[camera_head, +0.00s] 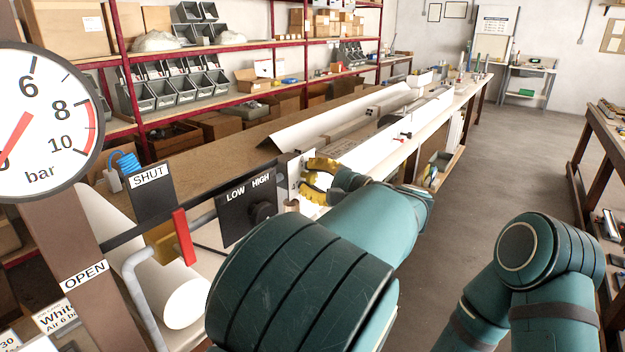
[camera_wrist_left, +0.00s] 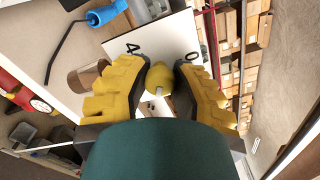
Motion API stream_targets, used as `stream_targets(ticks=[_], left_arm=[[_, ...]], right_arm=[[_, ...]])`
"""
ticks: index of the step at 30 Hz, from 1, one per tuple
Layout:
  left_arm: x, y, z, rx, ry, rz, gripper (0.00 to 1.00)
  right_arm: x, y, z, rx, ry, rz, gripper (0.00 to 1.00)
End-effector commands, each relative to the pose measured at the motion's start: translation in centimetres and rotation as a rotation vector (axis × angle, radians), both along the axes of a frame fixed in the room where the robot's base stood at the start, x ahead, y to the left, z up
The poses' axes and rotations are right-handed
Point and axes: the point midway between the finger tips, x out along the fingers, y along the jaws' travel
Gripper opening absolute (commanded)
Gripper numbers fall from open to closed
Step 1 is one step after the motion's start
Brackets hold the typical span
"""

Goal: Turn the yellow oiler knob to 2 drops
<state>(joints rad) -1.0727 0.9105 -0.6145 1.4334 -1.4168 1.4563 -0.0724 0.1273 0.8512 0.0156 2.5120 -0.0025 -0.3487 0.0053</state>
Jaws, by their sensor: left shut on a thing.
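The yellow oiler knob (camera_wrist_left: 160,77) sits between the yellow fingers of my left gripper (camera_wrist_left: 161,70) in the left wrist view. The fingers are shut on its sides. A pale mark shows on the knob's near side. Behind it is a white scale plate (camera_wrist_left: 150,42) with a 4 to the left and a 0 to the right; other numbers are hidden. In the head view my left gripper (camera_head: 318,181) is at the panel, right of the LOW/HIGH box, and the knob cannot be made out there. My right gripper is outside the views.
A black LOW/HIGH box (camera_head: 248,208) with a dark knob, a red lever (camera_head: 184,237) between SHUT and OPEN labels, and a large pressure gauge (camera_head: 40,120) stand to the left. The long bench (camera_head: 225,135) runs away behind them. Open floor (camera_head: 480,170) lies to the right.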

Motion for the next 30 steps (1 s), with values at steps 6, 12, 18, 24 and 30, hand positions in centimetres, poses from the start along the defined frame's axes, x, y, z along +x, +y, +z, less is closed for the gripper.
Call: stream_targets(ticks=[6,12,18,24,30], left_arm=[[0.0,0.0,0.0,-0.001,-0.001,0.000,0.00],[0.0,0.0,0.0,0.000,0.000,0.000,0.59],[0.0,0.0,0.0,0.000,0.000,0.000,0.59],[-0.4,-0.7,0.0,0.000,0.000,-0.002,0.59],[-2.2,-3.2,0.0,-0.001,-0.001,-0.004,0.59]], right_arm=[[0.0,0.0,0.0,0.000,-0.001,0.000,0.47],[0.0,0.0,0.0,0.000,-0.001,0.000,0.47],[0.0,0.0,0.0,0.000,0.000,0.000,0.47],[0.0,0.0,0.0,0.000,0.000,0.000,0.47],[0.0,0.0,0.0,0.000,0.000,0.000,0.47]])
